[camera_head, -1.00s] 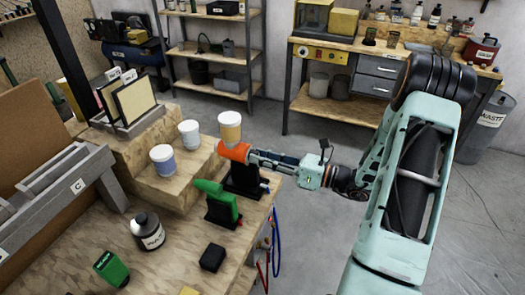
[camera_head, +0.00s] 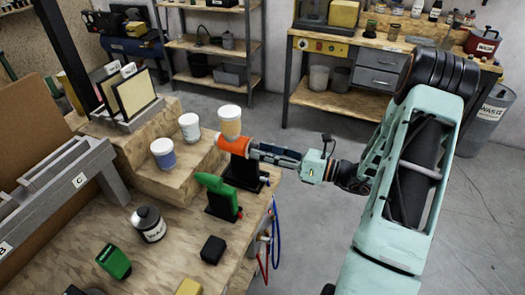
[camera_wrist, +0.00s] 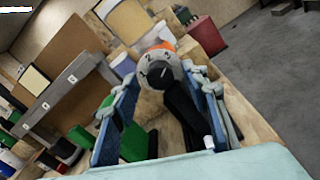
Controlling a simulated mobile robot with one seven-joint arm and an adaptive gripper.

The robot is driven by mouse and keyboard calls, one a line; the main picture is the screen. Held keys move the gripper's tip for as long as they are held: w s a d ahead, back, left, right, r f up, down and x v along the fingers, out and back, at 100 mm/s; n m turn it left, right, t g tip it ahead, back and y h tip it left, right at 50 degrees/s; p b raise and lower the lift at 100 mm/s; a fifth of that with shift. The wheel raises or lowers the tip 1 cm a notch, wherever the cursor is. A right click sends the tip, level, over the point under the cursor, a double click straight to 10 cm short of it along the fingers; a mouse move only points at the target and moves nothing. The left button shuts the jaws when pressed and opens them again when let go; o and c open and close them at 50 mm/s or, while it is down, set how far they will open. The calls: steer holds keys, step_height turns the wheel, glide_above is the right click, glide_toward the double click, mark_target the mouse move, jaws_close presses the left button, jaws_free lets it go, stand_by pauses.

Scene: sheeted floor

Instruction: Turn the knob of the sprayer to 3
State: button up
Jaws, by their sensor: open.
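The sprayer has an orange body (camera_head: 233,144) and sits in a black stand (camera_head: 241,172) near the bench's right edge. Its round grey knob (camera_wrist: 161,73) faces the wrist camera, with the digits 2 and 3 readable near its upper rim. A dark mark crosses the knob's face, but I cannot tell exactly which number it points to. My gripper (camera_head: 255,150) reaches in from the right at the sprayer's knob end. In the wrist view its open fingers (camera_wrist: 162,80) stand on either side of the knob; contact is not clear. The head view hides the knob's face.
A green tool (camera_head: 217,194) in a black stand sits just in front of the sprayer. A white-labelled bottle (camera_head: 148,225) and a black block (camera_head: 213,249) are on the bench. Clear floor (camera_head: 300,230) lies right.

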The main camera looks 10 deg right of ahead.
steer(key=v, duration=1.1)
steer(key=shift+s, duration=0.15)
steer(key=shift+d, duration=0.1)
